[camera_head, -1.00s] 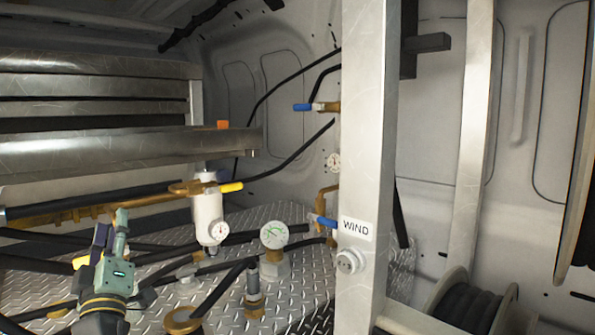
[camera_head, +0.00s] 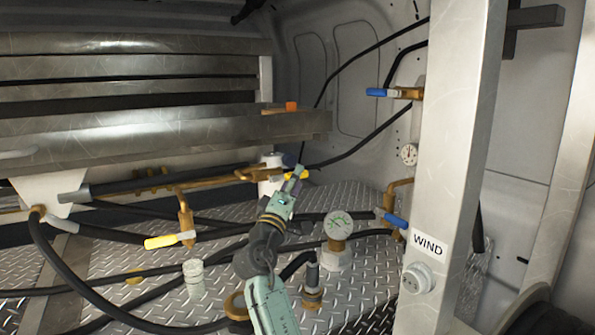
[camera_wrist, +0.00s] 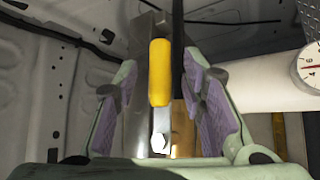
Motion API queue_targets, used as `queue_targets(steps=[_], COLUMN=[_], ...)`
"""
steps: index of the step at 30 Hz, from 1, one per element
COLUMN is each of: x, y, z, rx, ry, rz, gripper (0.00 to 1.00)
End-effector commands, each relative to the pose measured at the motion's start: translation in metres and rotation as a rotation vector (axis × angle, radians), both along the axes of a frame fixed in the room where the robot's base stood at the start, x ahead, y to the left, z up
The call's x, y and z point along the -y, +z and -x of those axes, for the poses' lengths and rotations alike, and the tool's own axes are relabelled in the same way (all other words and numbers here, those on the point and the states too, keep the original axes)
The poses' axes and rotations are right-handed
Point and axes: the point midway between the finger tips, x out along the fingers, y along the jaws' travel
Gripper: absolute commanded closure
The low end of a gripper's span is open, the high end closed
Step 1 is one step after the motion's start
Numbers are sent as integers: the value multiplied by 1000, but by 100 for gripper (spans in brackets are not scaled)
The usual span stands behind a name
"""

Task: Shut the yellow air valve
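A yellow valve handle (camera_wrist: 160,72) on a silver lever stands between my fingers in the wrist view, with gaps on both sides. In the head view the same yellow handle (camera_head: 303,175) shows beside my fingertips, at the right end of a brass pipe (camera_head: 245,174). My gripper (camera_head: 290,183) is open around the handle; its purple finger pads (camera_wrist: 213,105) look clear of it. My fingers partly hide the valve in the head view. A second yellow handle (camera_head: 161,242) sits lower left on another brass valve (camera_head: 185,215).
A white filter body (camera_head: 270,172) stands behind my gripper, and a gauge (camera_wrist: 310,68) is close on the right in the wrist view. Another gauge (camera_head: 338,226), blue handles (camera_head: 394,219), black hoses and the WIND post (camera_head: 440,180) lie to the right. A metal beam (camera_head: 190,135) is above.

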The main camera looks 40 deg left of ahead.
Motion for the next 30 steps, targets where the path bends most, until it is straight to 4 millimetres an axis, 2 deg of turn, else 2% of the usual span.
queue_targets(steps=[6, 15, 30], x=[-5, -6, -6], y=[8, 8, 8], z=[-17, -18, -18], rx=[1, 0, 0], ry=[1, 1, 1], rz=[0, -1, -1], gripper=[63, 63, 96])
